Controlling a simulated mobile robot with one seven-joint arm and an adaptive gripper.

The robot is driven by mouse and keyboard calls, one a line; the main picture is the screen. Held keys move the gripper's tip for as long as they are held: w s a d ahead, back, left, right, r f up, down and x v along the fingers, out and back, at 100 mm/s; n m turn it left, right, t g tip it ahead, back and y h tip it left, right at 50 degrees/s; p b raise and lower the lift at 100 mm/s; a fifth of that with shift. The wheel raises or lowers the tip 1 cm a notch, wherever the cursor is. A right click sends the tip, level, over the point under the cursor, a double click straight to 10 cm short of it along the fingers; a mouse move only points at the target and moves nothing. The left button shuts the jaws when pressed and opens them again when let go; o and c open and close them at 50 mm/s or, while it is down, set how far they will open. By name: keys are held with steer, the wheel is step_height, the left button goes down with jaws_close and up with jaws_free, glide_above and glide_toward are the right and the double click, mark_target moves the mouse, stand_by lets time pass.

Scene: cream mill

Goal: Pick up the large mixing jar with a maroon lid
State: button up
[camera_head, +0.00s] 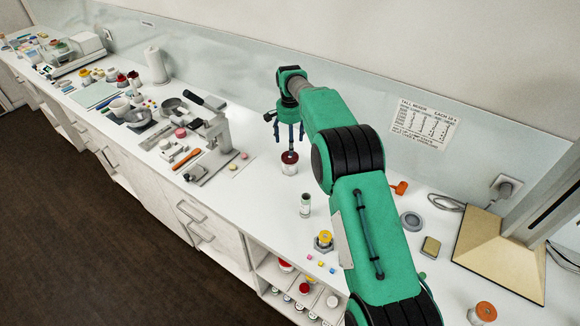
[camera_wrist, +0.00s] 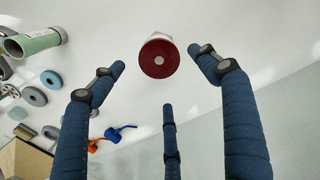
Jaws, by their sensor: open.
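The large mixing jar with a maroon lid (camera_head: 290,162) stands upright on the white counter, right below my gripper (camera_head: 289,133). In the wrist view the round maroon lid (camera_wrist: 159,59) has a pale dot at its centre, and a bit of the white jar body shows behind it. My gripper also shows in the wrist view (camera_wrist: 162,75), with its blue fingers spread and empty. The lid lies between and beyond the two upper fingertips, with a gap to each.
A small pale vial (camera_head: 305,205) and a yellow-topped jar (camera_head: 324,240) stand nearer on the counter (camera_head: 262,190). A metal press (camera_head: 215,140) is to the left. The wall is close behind.

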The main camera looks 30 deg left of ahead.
mark_target(290, 165)
steer(key=shift+f, duration=0.1)
steer(key=shift+f, duration=4.2)
steer(key=shift+f, duration=0.1)
steer(key=shift+f, duration=2.5)
steer(key=c, duration=1.3)
